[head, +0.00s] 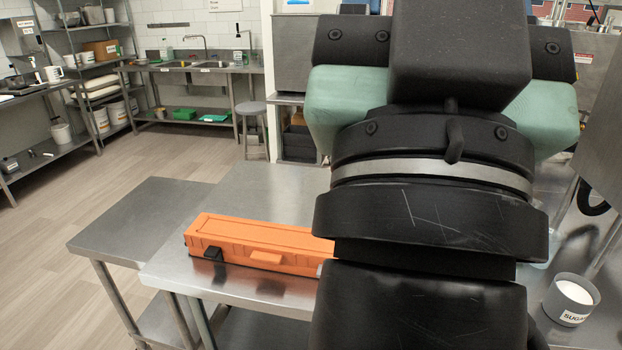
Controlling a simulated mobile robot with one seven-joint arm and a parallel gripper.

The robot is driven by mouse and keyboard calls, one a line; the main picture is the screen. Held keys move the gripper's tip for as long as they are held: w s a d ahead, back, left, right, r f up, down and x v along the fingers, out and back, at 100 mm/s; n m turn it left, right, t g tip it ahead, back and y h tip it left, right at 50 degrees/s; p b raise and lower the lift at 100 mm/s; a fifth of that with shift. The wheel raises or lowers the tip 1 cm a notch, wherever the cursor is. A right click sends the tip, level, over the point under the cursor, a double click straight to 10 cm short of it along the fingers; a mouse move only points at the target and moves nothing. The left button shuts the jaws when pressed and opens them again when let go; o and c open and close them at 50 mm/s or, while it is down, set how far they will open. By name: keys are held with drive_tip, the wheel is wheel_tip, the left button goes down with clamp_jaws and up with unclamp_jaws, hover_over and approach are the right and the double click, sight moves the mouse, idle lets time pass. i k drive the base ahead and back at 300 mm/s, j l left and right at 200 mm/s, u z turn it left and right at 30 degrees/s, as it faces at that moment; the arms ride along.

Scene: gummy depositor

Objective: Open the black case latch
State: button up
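The orange case (222,228) lies closed on the steel table, left of my arm. Its long front side faces me, with an orange handle (266,259) at the middle. The black latch (213,254) is on the front side near the left end. A small grey piece (320,269) shows near the right end, at the edge of my arm. My arm hides the right end of the case. I cannot make out my gripper; only large dark and green parts of my arm show.
The steel table (235,292) has clear room behind and in front of the case. A lower steel table (137,217) stands to its left. A grey container labelled SUGAR (572,299) is at lower right. A stool (252,112), sinks and shelves are farther back.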

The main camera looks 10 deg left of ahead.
sight(214, 253)
drive_tip(key=i+j, duration=0.1)
drive_tip(key=j, duration=0.55)
drive_tip(key=i+j, duration=0.1)
drive_tip(key=j, duration=0.6)
drive_tip(key=i+j, duration=0.1)
drive_tip(key=j, duration=0.55)
